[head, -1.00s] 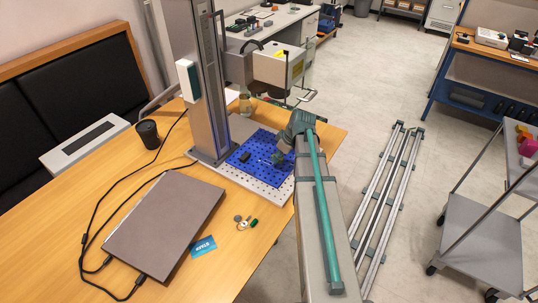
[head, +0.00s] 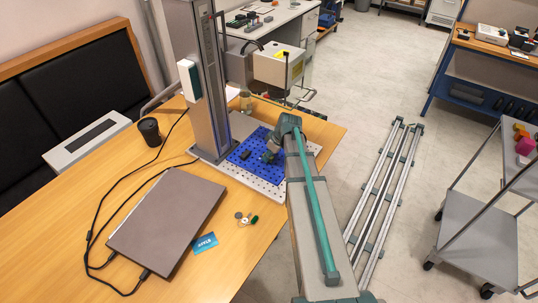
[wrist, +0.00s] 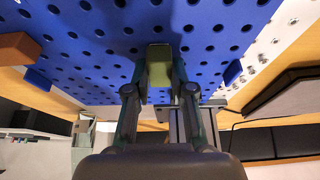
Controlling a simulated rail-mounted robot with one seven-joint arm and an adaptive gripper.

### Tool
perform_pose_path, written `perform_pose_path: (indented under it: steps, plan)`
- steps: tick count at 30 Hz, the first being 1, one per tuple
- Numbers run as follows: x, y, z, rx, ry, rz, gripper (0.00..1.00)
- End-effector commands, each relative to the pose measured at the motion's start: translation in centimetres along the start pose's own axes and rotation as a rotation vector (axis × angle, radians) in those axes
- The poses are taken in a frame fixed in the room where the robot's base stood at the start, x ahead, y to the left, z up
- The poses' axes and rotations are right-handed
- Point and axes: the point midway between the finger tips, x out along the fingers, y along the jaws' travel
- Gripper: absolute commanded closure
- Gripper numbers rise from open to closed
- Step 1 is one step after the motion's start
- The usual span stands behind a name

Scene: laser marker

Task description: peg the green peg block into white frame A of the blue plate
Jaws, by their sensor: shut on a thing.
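The green peg block (wrist: 159,68) is between the two fingers of my gripper (wrist: 158,85) in the wrist view, and the gripper is shut on it. The blue plate (wrist: 95,45), with rows of round holes, fills the area beyond the block. In the head view the blue plate (head: 237,169) lies on a pale perforated base, and my gripper (head: 268,157) is low over its right part. I cannot tell whether the block touches the plate. White frame A cannot be made out in either current view.
A dark block (head: 245,155) sits on the plate left of my gripper. The grey column (head: 208,100) stands close behind the plate at left. A laptop (head: 165,220), a blue card (head: 205,243) and small parts lie on the table in front.

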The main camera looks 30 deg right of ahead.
Motion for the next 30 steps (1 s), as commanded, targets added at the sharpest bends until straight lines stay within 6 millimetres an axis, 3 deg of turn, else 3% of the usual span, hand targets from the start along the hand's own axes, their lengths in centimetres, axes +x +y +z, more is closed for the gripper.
perform_pose_path:
  steps: [6,7,11,24,30]
  plan:
    - [0.5,0.0,0.2,0.0,0.0,0.0,0.96]
    - [0.3,0.0,0.2,0.0,0.0,0.0,0.72]
    - [0.3,0.0,0.1,0.0,-0.001,-0.001,0.52]
    - [0.2,0.0,0.1,0.0,-0.001,-0.001,0.52]
    - [-2.1,0.0,0.3,0.0,0.001,0.002,0.52]
